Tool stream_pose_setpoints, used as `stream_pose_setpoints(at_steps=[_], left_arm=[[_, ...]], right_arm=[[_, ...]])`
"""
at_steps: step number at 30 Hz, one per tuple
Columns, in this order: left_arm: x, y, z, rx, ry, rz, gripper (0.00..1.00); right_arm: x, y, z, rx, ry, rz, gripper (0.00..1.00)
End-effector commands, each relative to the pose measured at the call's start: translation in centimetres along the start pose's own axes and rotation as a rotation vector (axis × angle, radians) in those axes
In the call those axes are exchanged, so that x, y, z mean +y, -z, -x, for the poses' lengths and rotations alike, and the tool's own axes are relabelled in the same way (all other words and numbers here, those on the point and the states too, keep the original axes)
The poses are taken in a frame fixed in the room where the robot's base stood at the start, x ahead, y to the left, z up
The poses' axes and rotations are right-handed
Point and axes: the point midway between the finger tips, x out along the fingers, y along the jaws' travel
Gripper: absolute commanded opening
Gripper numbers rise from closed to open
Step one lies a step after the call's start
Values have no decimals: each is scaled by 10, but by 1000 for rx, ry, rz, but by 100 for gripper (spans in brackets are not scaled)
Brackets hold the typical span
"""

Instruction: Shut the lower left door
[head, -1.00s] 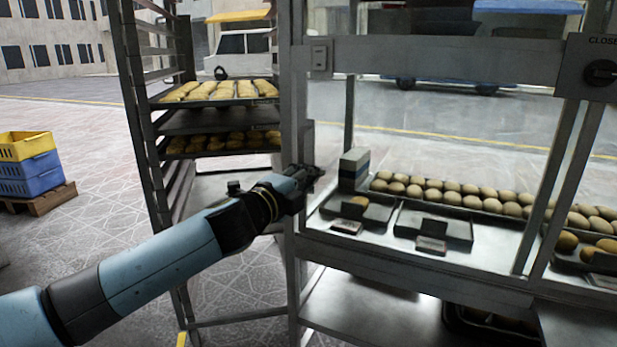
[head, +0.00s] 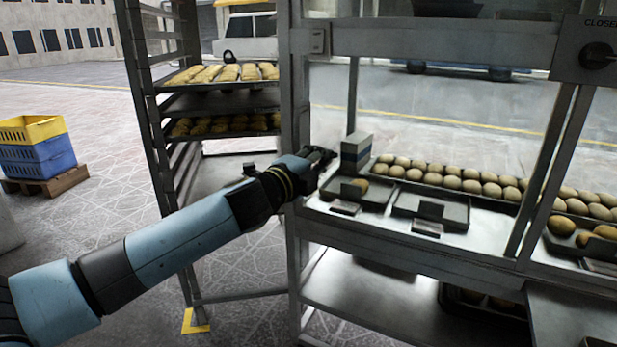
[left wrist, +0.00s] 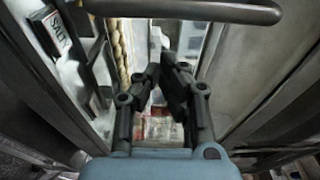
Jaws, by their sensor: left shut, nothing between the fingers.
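I cannot tell whether the bar or panel belongs to the lower left door. That door is not clearly seen in the head view. My right gripper is not in view.
Trays of round buns (head: 450,178) lie inside the cabinet, with small shallow trays (head: 430,208) in front. A tall rack (head: 150,120) with loaded trays stands left of the cabinet. Yellow and blue crates (head: 38,152) sit on a pallet further left. Open paved floor lies between.

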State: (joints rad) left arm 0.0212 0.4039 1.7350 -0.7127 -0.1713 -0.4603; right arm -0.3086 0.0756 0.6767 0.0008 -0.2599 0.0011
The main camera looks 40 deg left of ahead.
Motion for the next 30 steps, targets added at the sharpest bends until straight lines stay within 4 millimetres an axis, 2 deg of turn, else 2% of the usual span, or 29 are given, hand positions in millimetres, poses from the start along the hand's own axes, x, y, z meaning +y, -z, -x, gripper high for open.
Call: stream_pose_setpoints(at_steps=[3, 6, 16, 21, 26, 30], left_arm=[[4, 0, 17, 1, -3, -4, 0], [5, 0, 33, 2, -4, -4, 0], [3, 1, 88, 3, -3, -5, 0], [1, 1, 99, 2, 0, -1, 0], [0, 1, 100, 1, 1, 0, 0], [-8, 2, 100, -4, 5, 12, 0]], right_arm=[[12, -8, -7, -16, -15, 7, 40], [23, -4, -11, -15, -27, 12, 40], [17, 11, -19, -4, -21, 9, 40], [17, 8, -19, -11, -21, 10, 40], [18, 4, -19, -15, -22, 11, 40], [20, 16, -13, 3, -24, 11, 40]])
